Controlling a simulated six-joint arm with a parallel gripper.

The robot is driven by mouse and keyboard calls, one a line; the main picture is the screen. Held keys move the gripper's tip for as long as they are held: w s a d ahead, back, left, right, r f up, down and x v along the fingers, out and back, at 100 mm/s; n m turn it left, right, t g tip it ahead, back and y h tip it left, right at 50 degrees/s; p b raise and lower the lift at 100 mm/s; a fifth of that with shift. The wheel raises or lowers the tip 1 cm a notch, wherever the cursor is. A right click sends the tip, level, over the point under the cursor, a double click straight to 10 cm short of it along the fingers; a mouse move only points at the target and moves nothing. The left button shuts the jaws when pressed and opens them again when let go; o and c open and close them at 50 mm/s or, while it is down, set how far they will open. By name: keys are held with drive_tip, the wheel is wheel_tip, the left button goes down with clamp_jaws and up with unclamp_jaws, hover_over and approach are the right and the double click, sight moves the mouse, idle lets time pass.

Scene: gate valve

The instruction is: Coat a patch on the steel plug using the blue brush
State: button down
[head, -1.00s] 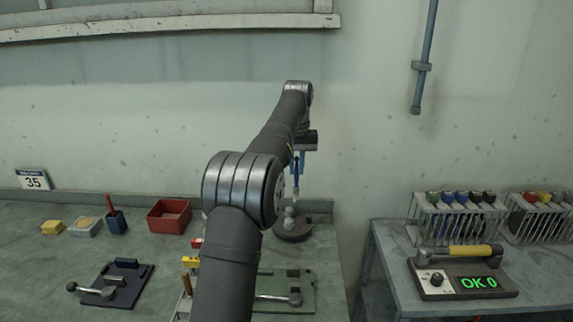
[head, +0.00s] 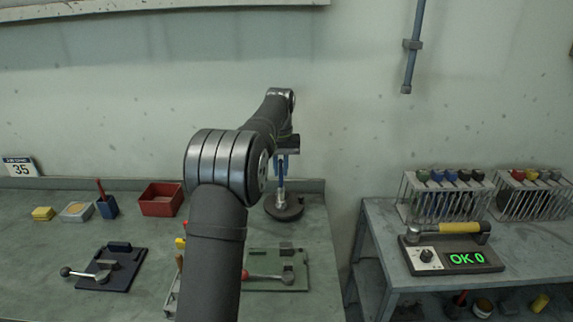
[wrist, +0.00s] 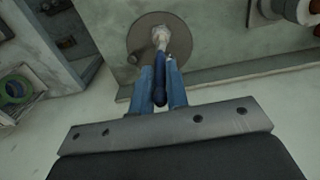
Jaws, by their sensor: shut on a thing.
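My gripper (head: 281,162) points down with its blue fingers shut on the dark blue handle of the blue brush (wrist: 160,92). In the head view it is beyond the arm, above a dark round base (head: 292,214). The steel plug (head: 281,201) stands on that base, small and partly merged with the brush's lower end. In the wrist view the brush's pale end (wrist: 161,36) lies over the round base (wrist: 140,40) and covers much of the plug. I cannot tell whether the bristles touch the plug or whether any coating is on it.
A green plate with a red-handled lever (head: 290,278) lies in front of the base. A dark plate with a lever (head: 105,270) and a red bin (head: 161,200) are further left.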

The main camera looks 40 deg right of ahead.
wheel_tip(320, 180, up, 8)
drive_tip(key=s+d, duration=0.1)
drive_tip(key=shift+s+d, duration=0.15)
drive_tip(key=shift+d, duration=0.05)
idle(1.0)
